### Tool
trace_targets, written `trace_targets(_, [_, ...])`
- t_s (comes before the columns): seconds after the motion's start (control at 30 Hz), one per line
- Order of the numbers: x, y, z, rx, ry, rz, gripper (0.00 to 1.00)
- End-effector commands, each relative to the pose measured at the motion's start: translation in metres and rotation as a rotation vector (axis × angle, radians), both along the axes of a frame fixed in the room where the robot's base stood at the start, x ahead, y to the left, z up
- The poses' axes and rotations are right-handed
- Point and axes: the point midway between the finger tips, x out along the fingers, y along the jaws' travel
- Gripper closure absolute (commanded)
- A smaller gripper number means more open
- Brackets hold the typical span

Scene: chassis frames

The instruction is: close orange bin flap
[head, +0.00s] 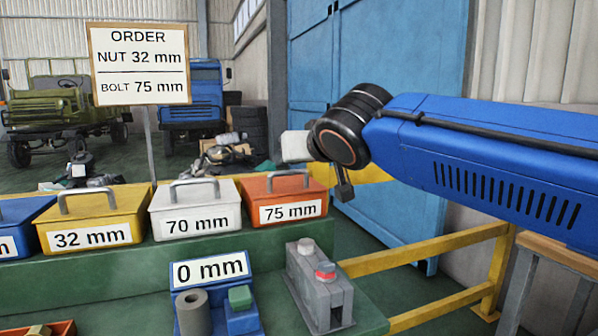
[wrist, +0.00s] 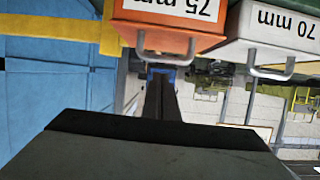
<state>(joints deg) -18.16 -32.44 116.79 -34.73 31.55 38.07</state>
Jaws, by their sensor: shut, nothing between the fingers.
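The orange bin (head: 255,213) labelled 75 mm stands at the right end of the bin row on the green bench. Its orange flap (head: 262,189), with a grey handle (head: 288,174), lies down over the top, much like the flaps beside it. My gripper (head: 343,191) is shut and empty, just right of the orange bin and about level with its top. I see no contact. In the wrist view, which is upside down, the orange bin (wrist: 152,34) and its handle (wrist: 166,58) show at the top, beyond my dark gripper fingers (wrist: 161,88).
The white 70 mm bin (head: 168,224) and yellow 32 mm bin (head: 60,218) stand left of the orange bin. A grey button box (head: 335,300) and a blue 0 mm gauge stand (head: 240,320) are in front. A yellow rail (head: 420,249) runs at right.

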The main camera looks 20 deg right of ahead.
Motion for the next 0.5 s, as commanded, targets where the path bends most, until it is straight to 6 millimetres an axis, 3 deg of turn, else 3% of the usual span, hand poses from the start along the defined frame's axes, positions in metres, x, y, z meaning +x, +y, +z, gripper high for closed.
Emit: trace_targets(0.5, [-0.061, 0.001, -0.034, 0.000, -0.004, 0.005, 1.00])
